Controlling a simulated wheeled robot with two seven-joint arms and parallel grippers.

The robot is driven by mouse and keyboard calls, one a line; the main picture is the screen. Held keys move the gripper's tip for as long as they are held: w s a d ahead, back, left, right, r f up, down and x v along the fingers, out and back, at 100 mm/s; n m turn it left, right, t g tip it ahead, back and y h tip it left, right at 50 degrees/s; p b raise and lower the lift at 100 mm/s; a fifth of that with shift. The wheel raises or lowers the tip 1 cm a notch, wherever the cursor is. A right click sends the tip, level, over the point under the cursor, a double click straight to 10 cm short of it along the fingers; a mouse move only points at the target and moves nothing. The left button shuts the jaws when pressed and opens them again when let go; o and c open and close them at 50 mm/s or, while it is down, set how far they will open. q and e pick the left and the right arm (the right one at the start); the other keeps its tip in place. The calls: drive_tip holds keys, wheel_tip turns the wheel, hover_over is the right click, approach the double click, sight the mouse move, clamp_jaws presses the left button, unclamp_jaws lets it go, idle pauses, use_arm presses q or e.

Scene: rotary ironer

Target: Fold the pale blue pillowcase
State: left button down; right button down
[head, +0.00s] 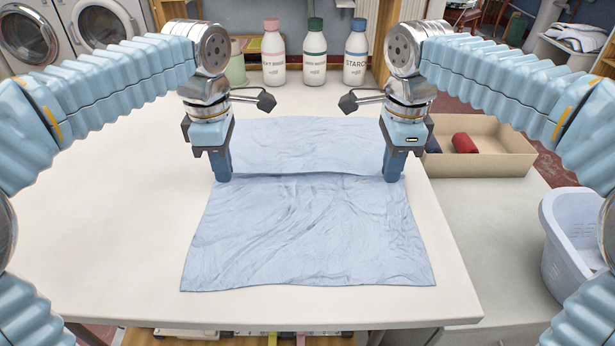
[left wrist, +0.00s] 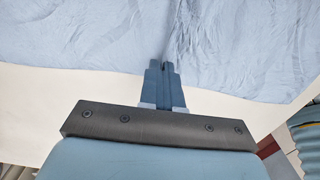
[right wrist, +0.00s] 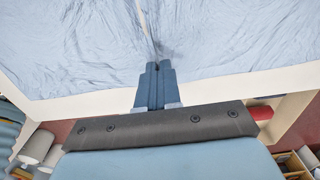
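The pale blue pillowcase (head: 305,235) lies spread and wrinkled on the white table. A raised edge or crease runs across it from side to side, between my two grippers, with a smaller part of cloth behind it. My left gripper (head: 223,179) points down at the left end of this crease. In the left wrist view its fingers (left wrist: 164,66) are together with cloth at their tips. My right gripper (head: 393,179) points down at the right end. In the right wrist view its fingers (right wrist: 153,68) are together on the cloth. The pinched cloth itself is mostly hidden.
Three bottles (head: 314,52) with pink, green and blue caps stand at the table's back. A cardboard tray (head: 500,160) with a rolled red cloth (head: 464,143) and a dark item is at the right. A pale blue basket (head: 570,245) stands far right. The table's left side (head: 110,220) is bare.

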idle(0.4)
